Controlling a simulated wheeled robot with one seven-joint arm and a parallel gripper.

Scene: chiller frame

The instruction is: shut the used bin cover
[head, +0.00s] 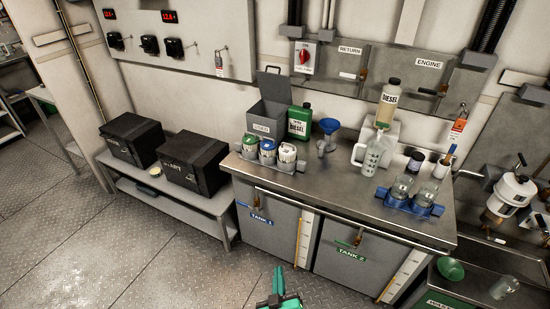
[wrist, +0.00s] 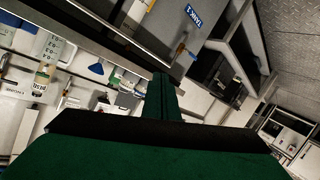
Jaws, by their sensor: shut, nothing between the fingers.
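The used bin (head: 265,120) is a grey box labelled "USED" at the back left of the steel counter (head: 335,185). Its cover (head: 272,85) stands raised at the back of the bin, so the bin is open. My gripper (head: 280,280), green, is low at the bottom of the head view, in front of the tank cabinets and well apart from the bin. Its fingers are shut with nothing between them. In the wrist view the shut green fingers (wrist: 162,97) point toward the cabinet and counter.
A green diesel container (head: 300,122) stands right of the bin, with a blue funnel (head: 329,128) beyond it. A rack of several filters (head: 268,158) sits in front of the bin. Two black cases (head: 193,163) lie on the low bench at left. Floor at left is clear.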

